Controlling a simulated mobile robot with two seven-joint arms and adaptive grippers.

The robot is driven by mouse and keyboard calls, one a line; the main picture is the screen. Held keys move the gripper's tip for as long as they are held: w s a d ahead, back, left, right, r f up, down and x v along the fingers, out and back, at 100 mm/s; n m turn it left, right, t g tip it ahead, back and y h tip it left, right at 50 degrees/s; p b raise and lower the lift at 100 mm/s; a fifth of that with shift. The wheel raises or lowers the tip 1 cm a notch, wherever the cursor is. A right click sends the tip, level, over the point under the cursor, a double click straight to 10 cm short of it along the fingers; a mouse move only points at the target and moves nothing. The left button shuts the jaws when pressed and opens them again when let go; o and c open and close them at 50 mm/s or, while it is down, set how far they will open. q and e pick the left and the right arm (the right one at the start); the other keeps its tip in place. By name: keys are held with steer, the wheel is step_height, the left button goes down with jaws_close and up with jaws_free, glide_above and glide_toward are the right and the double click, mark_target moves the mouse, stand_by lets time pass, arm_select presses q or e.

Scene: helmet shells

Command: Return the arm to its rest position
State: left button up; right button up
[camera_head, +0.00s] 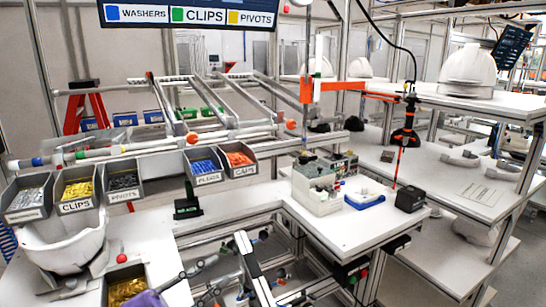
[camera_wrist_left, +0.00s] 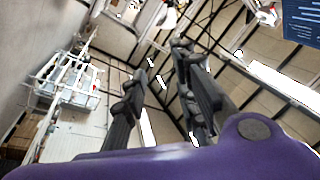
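My left gripper (camera_head: 205,278) is at the bottom of the head view, beside the purple wrist housing (camera_head: 148,298), in front of the workbench. In the left wrist view, its two black fingers (camera_wrist_left: 158,65) stand apart with nothing between them. The gripper is open and empty, and its fingers touch no object that I can see. My right gripper does not show in either view. A white helmet shell (camera_head: 65,245) sits at the lower left of the head view, apart from the gripper.
Labelled bins of washers, clips (camera_head: 78,190) and other parts line the bench. A bin of brass-coloured parts (camera_head: 126,288) lies close left of the gripper. A side table (camera_head: 345,228) holds a grey device (camera_head: 318,188) and a black box (camera_head: 410,199). Metal framing fills the space beyond the gripper.

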arm_select(q)
steer(key=s+a+f+n+t+y, duration=0.1)
steer(key=s+a+f+n+y, duration=0.1)
steer(key=f+n+y, duration=0.45)
steer(key=s+a+f+n+t+y, duration=0.1)
steer(key=s+a+f+n+y, duration=0.15)
steer(key=f, duration=0.75)
steer(key=s+a+f+n+t+y, duration=0.1)
steer(key=s+a+f+n+y, duration=0.3)
steer(key=f, duration=0.4)
steer(key=s+d+f+n+g+y, duration=0.1)
steer(key=s+f+n+g+y, duration=0.2)
steer(key=s+f, duration=1.4)
steer(key=s+n+g, duration=0.1)
steer(key=n+g, duration=0.1)
steer(key=g, duration=0.1)
steer(key=shift+s+d+f+n+g+y+b, duration=0.2)
steer(key=shift+f+n+g+y+b, duration=0.1)
steer(key=shift+n+g, duration=0.1)
